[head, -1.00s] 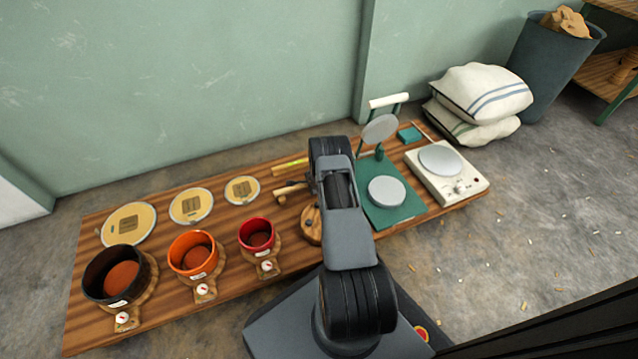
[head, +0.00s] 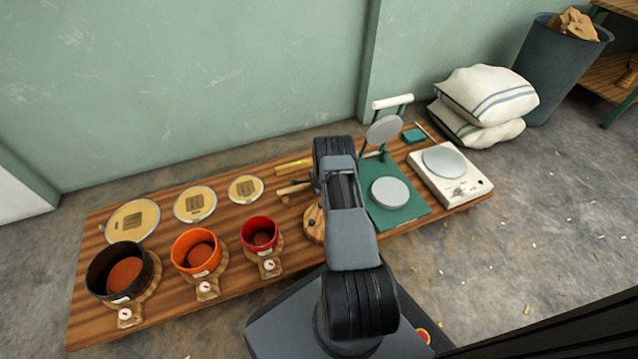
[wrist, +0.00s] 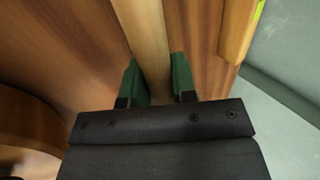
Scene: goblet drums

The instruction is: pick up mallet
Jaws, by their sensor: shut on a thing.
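The mallet (head: 292,188) is a light wooden tool lying low over the board, partly hidden behind my arm in the head view. In the wrist view a pale wooden handle (wrist: 147,38) runs between the two green fingers of my gripper (wrist: 160,82). My gripper is shut on that handle. The fingers are close to the brown wooden board (wrist: 60,50). The gripper itself is hidden behind my arm in the head view.
Black (head: 103,284), orange (head: 184,262) and red (head: 247,240) drums stand to the left with round skins behind them. A yellow-green bar (head: 294,167) lies just behind the mallet. A green stand (head: 410,208) and a white device (head: 464,190) are to the right.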

